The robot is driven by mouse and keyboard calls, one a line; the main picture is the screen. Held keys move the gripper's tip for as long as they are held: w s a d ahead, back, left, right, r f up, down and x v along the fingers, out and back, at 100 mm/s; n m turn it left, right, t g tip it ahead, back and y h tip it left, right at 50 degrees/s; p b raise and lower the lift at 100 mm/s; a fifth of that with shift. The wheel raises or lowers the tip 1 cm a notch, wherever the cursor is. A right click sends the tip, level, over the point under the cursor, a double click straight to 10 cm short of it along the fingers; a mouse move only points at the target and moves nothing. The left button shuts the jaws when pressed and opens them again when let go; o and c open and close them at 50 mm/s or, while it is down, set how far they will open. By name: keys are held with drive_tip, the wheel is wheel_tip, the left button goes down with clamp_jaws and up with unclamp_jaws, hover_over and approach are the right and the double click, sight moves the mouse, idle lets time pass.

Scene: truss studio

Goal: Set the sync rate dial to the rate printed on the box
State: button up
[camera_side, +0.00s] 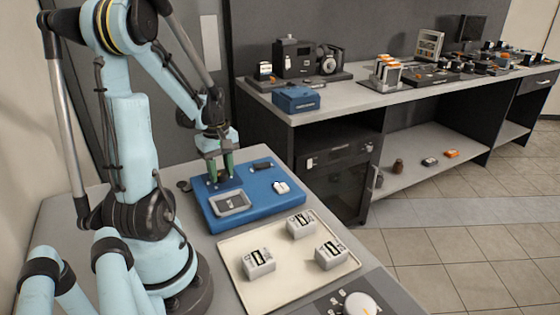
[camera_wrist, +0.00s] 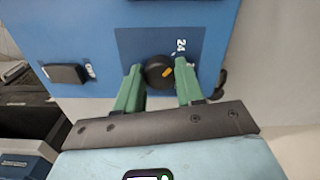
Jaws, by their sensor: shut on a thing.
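The dial is a round black knob with an orange mark (camera_wrist: 160,71), on a dark blue panel in the wrist view. A white "24" is printed beside it. My gripper (camera_wrist: 158,67) has its green fingers on either side of the dial, shut on it. In the side view my gripper (camera_side: 220,172) reaches down to the back left of the blue device (camera_side: 262,206) and hides the dial. Three small whitish boxes with dark labels, front left (camera_side: 258,263), back (camera_side: 300,224) and right (camera_side: 331,254), stand on a cream tray. Their print is too small to read.
The cream tray (camera_side: 238,247) lies in front of the blue device. The device carries a grey-framed window (camera_side: 230,203) and a white piece (camera_side: 281,187). A white knob (camera_side: 360,304) sits at the table's front right. A cluttered bench (camera_side: 352,110) stands behind.

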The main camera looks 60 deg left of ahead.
drive_tip(key=m, duration=0.9)
drive_tip(key=shift+s+m, duration=0.1)
drive_tip(key=shift+m, duration=0.2)
drive_tip(key=m, duration=0.5)
drive_tip(key=shift+a, duration=0.1)
drive_tip(key=shift+m, duration=2.5)
drive_tip(key=o, duration=1)
drive_tip(key=shift+o, duration=0.2)
drive_tip(key=shift+r, duration=0.1)
